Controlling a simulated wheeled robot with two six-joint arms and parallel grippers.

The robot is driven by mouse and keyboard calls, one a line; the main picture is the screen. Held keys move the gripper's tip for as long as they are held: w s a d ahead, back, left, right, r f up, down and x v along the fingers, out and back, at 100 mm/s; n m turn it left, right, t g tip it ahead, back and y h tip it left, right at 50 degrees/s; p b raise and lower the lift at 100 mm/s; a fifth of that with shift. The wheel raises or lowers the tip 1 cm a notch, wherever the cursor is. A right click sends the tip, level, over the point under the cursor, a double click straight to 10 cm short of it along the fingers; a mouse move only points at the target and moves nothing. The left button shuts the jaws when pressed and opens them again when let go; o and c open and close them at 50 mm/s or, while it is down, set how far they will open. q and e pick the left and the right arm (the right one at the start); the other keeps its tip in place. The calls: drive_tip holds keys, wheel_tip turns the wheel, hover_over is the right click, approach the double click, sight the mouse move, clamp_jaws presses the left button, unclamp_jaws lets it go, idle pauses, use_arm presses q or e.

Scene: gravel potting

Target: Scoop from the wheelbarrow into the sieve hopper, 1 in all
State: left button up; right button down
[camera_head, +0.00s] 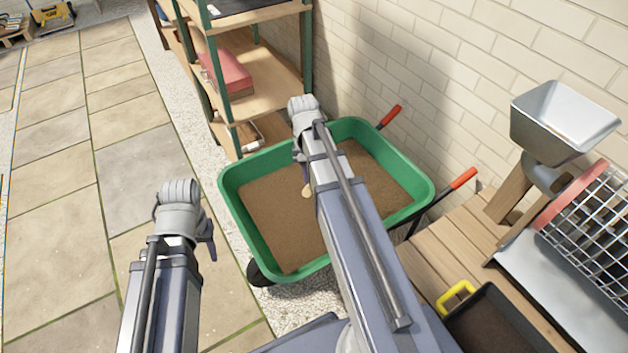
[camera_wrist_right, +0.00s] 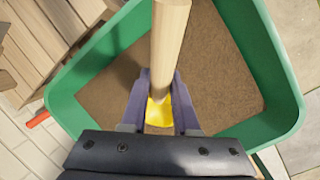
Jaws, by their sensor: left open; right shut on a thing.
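The green wheelbarrow (camera_head: 262,170) holds brown gravel (camera_head: 280,225); its green wall also shows in the right wrist view (camera_wrist_right: 277,75). My right gripper (camera_wrist_right: 160,90) is shut on a scoop, with its wooden handle (camera_wrist_right: 170,45) between the fingers and a yellow part (camera_wrist_right: 157,112) below. In the head view it is over the wheelbarrow, and my right arm covers most of it; a small wooden tip (camera_head: 307,192) shows. The sieve hopper (camera_head: 565,122), a grey metal funnel, stands at the right. My left gripper (camera_head: 208,240) is open and empty, left of the wheelbarrow.
A mesh sieve drum (camera_head: 595,215) with a red rim sits below the hopper on a wooden bench (camera_head: 455,250). A dark tray with a yellow handle (camera_head: 456,296) is in front. A shelf (camera_head: 262,85) and brick wall stand behind. Paving at the left is clear.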

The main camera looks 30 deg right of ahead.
drive_tip(key=shift+w+d+f+t+h+b, duration=0.4)
drive_tip(key=shift+w+d+f+b, duration=0.4)
drive_tip(key=shift+f+b, duration=3.5)
drive_tip(key=shift+w+d+f+t+h+b, duration=0.4)
drive_tip(key=shift+w+d+f+b, duration=0.35)
drive_tip(key=shift+f+b, duration=3.5)
drive_tip(key=r+t+h+p, duration=0.1)
drive_tip(key=r+p, duration=0.2)
drive_tip(key=r, duration=0.1)
drive_tip(key=s+a+r+t+h+p, duration=0.1)
drive_tip(key=r+p, duration=0.2)
drive_tip(key=p, duration=0.1)
drive_tip(key=s+a+r+t+h+p, duration=0.1)
drive_tip(key=r+p, duration=0.2)
drive_tip(key=r, duration=0.1)
drive_tip(key=shift+s+a+r+m+t, duration=0.1)
drive_tip(key=shift+r+m+t, duration=0.25)
drive_tip(key=shift+m+t, duration=0.05)
drive_tip(key=shift+a, duration=0.1)
